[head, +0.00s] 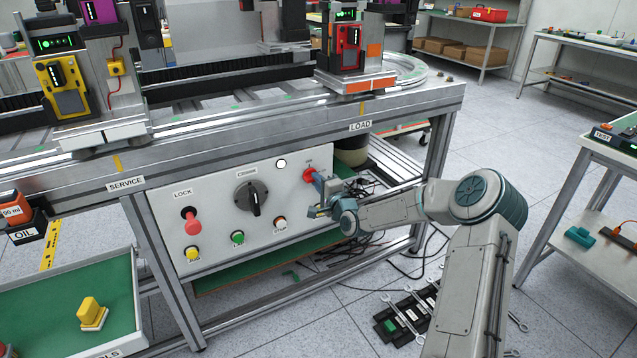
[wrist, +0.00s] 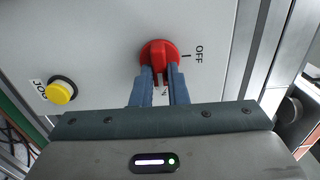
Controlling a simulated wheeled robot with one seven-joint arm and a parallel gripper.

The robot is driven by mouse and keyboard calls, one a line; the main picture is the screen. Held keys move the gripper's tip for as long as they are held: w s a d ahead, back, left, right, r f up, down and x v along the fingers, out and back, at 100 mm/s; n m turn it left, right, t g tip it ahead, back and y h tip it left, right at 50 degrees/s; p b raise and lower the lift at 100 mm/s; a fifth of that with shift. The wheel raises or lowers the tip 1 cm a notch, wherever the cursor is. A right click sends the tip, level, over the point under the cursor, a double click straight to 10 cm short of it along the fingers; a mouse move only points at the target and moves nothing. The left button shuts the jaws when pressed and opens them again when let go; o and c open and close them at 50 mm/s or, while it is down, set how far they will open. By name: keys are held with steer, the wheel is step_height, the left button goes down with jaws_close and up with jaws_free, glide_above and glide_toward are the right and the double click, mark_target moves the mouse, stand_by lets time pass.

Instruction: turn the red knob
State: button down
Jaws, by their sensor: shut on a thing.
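The red knob (head: 308,174) is at the upper right of the white control panel (head: 215,220) in the head view. In the wrist view the red knob (wrist: 159,56) is at the top centre, with an OFF label and a short black mark to its right. My gripper (wrist: 164,80) is shut on the knob's raised grip, one blue-grey finger on each side. In the head view my gripper (head: 318,182) reaches the knob from the right and hides part of it. A second label below the knob is mostly hidden by the fingers.
A metal frame post (head: 437,150) stands right of the panel. Cables and wrenches (head: 403,315) lie below.

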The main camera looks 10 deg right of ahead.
steer(key=c, duration=1.4)
jaws_free()
steer(key=shift+c, duration=0.2)
steer(key=p+v, duration=0.2)
steer(key=v, duration=1.2)
